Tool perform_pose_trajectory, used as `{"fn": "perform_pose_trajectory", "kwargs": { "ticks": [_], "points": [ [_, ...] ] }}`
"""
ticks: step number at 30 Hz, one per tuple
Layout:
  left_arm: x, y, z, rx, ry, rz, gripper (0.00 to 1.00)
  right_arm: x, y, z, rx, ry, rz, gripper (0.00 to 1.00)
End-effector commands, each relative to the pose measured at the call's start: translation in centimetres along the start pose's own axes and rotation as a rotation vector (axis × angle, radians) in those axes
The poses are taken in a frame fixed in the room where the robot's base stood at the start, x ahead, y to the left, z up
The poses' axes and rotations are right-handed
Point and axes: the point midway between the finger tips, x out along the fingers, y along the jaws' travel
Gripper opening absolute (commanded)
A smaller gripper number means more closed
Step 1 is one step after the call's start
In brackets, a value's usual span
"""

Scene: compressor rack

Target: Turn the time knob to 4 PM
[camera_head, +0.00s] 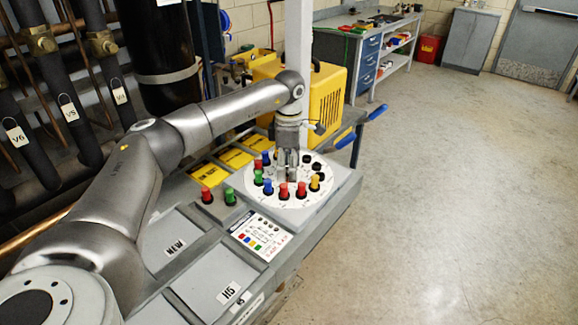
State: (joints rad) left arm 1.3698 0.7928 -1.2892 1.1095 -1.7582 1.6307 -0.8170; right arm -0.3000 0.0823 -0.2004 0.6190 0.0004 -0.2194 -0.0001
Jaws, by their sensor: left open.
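A round white dial plate (301,199) lies on the grey bench top, with red, green, blue, yellow and black knobs standing around its rim. My left gripper (287,172) points down over the middle of the dial, its fingers apart. The time knob itself is not clearly made out; the fingers hide the dial's centre, and I cannot tell whether they touch anything. The hour marks are too small to read. My right gripper is not in view.
A red knob (207,195) and a green knob (230,196) stand left of the dial. A printed card (259,237) lies in front. A yellow machine (325,95) stands close behind my arm. Open floor (460,200) lies to the right.

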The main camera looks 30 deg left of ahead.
Motion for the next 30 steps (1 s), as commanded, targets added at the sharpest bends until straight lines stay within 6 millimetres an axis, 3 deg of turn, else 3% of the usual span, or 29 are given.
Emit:
{"fn": "perform_pose_trajectory", "kwargs": {
  "ticks": [5,12,18,30],
  "points": [
    [-2.6,0.1,0.1,0.000,-0.003,0.004,0.52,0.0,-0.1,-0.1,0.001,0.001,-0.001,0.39],
    [-7.8,0.1,0.1,0.000,-0.004,0.004,0.52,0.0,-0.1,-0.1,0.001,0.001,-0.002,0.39],
    [-10.8,0.1,0.1,0.001,-0.003,0.003,0.52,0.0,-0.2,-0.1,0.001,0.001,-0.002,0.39],
    [-11.8,0.0,0.1,0.001,-0.002,0.001,0.52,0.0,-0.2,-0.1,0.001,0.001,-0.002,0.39]
  ]
}}
